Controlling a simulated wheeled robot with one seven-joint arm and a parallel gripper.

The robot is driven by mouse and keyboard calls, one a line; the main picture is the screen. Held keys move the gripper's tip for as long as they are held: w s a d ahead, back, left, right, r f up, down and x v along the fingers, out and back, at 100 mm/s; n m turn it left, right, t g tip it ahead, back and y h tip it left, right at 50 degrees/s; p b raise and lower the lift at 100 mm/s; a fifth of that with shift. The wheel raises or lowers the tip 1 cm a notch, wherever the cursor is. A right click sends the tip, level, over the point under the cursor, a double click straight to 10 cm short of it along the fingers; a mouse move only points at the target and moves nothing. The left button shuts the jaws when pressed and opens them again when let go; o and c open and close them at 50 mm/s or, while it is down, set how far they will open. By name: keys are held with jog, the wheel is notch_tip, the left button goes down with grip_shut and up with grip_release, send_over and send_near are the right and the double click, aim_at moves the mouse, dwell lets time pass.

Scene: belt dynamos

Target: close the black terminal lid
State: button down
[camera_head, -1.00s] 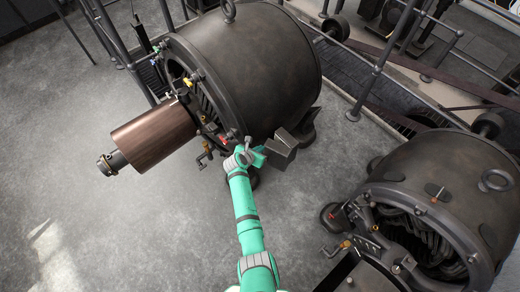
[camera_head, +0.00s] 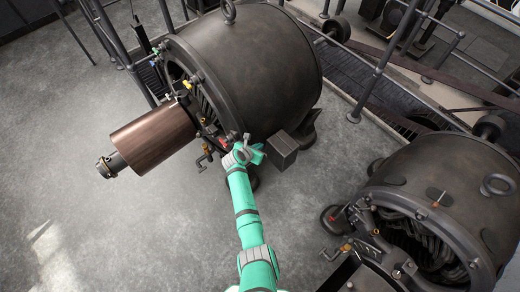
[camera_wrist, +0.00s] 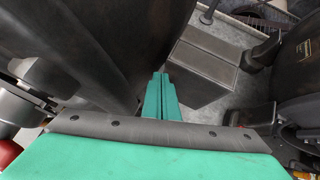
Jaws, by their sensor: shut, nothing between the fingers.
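The black terminal box (camera_head: 282,152) sits on the right side of the large dynamo, near its foot. Its lid (camera_head: 284,143) looks down on the box in the head view; whether it is fully flush I cannot tell. In the wrist view the box (camera_wrist: 198,78) is just right of the fingers, with the lid surface (camera_wrist: 212,42) across its far part and a line between two flat faces. My gripper (camera_head: 262,152) is beside the left of the box, fingers together and empty. In the wrist view the gripper (camera_wrist: 160,88) points past the box's near left edge; contact is unclear.
The large dynamo (camera_head: 255,70) with its brown pulley (camera_head: 155,138) rises close on the gripper's left. A second dynamo (camera_head: 440,190) stands to the right. Metal railings (camera_head: 380,65) run behind. The grey floor (camera_head: 130,230) is open at front left.

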jog(key=s+a+r, duration=0.6)
jog(key=s+a, duration=0.1)
jog(key=shift+s+a+r, duration=0.2)
jog(key=shift+r, duration=0.2)
jog(key=s+d+f+m+t+y, duration=0.2)
jog(key=s+m+y, duration=0.3)
jog(key=s+m, duration=1.35)
jog(key=s+d+r+m+t, duration=0.1)
jog(key=s+d+r+m, duration=0.3)
jog(key=s+r, duration=0.4)
jog(key=s+d+r+m+t, duration=0.2)
jog(key=s+d+r+m, duration=0.2)
jog(key=s+r, duration=0.4)
jog(key=s+d+r+m+t+h, duration=0.1)
jog(key=s+d+r+m, duration=0.2)
jog(key=s+r, duration=0.5)
jog(key=shift+d+r+m+t, duration=0.4)
jog(key=shift+r+m, duration=0.25)
jog(key=shift+m, duration=0.2)
